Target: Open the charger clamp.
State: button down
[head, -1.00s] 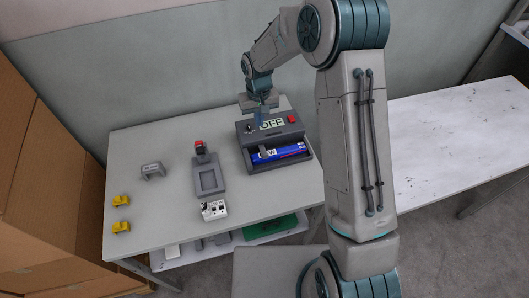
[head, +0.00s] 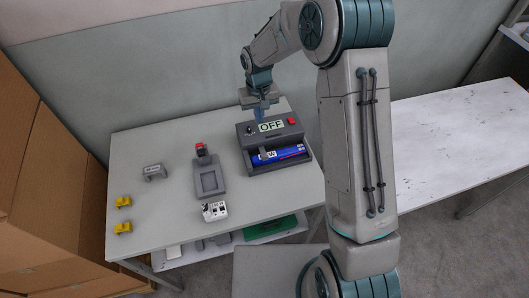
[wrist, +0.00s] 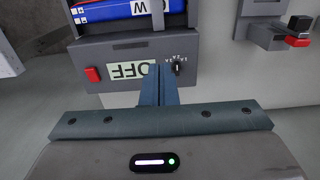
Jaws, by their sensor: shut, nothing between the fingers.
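The charger (head: 270,145) is a dark grey box on the table, with an OFF display, a red button and a knob; it also shows in the wrist view (wrist: 120,48). A blue battery (head: 277,154) lies in its front bay. A dark upright piece at the bay's left end may be the clamp; I cannot tell its state. My gripper (wrist: 160,72) is shut and empty. Its fingertips lie between the OFF display and the knob (wrist: 178,67) in the wrist view. In the head view my gripper (head: 263,115) is over the charger's back part.
A grey fixture with a red-topped clamp (head: 207,176) stands left of the charger. A white block (head: 215,211), a grey bracket (head: 154,172) and two yellow pieces (head: 123,202) sit on the table (head: 160,215). A lower shelf holds a green board (head: 270,226).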

jog(key=shift+r+p, duration=0.9)
jog(key=shift+r, duration=1.15)
jog(key=s+d+r+m+t+b, duration=0.1)
jog(key=s+d+r+t+b, duration=0.1)
jog(key=s+d+r, duration=0.9)
jog(key=s+d+r+m+t, duration=0.1)
jog(key=s+d+r, duration=0.1)
jog(key=s, duration=0.5)
jog(key=s+d+r+m+b, duration=0.1)
jog(key=s+d+r, duration=0.1)
jog(key=s, duration=0.6)
jog(key=shift+s+d+t, duration=0.3)
jog(key=shift+d+t, duration=0.1)
jog(key=shift+d, duration=0.15)
